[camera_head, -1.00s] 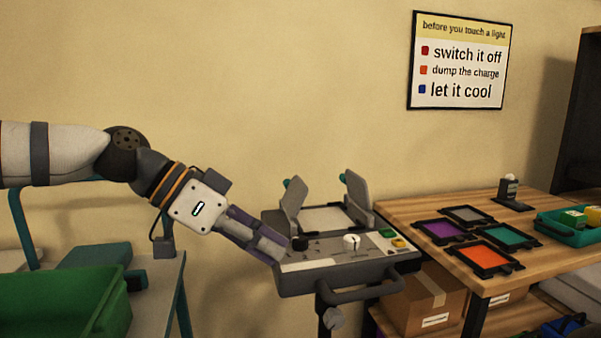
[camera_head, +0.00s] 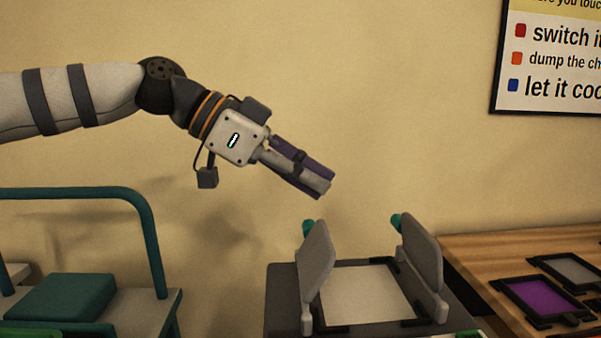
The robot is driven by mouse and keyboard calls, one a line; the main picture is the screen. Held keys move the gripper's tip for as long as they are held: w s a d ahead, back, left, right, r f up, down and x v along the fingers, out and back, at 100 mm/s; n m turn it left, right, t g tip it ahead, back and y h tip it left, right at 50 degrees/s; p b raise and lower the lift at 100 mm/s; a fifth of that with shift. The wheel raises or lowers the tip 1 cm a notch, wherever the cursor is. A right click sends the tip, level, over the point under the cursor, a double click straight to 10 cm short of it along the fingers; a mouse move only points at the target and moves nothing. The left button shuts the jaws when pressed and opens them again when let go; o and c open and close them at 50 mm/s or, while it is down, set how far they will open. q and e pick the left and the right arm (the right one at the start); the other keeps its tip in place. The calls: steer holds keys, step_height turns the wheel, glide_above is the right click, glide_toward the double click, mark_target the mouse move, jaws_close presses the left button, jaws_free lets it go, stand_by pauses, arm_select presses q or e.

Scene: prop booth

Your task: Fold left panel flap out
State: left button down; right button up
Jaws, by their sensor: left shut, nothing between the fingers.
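The light panel (camera_head: 365,292) has a pale rectangular face with dark corner clips, set in a dark grey housing. Its left flap (camera_head: 316,268) is a grey plate standing nearly upright at the panel's left edge, with a teal knob at its top. The matching right flap (camera_head: 421,252) stands up at the right edge, also with a teal knob. My left gripper (camera_head: 325,188) is shut and empty, above the left flap and apart from it, pointing down to the right. The front of the housing is cut off by the bottom edge. My right gripper is not in view.
A wooden table on the right (camera_head: 470,247) carries framed colour filters, one of them purple (camera_head: 541,297). On the left is a teal-railed cart (camera_head: 150,235) with a teal block (camera_head: 62,297). A wall sign (camera_head: 555,60) hangs at upper right. The wall space around my gripper is clear.

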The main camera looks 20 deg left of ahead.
mark_target(313, 250)
arm_select(q)
steer(key=f, duration=0.2)
steer(key=d+f, duration=0.1)
steer(key=f, duration=0.1)
steer(key=shift+w, duration=0.3)
steer(key=shift+a+f, duration=0.15)
steer(key=shift+f, duration=0.05)
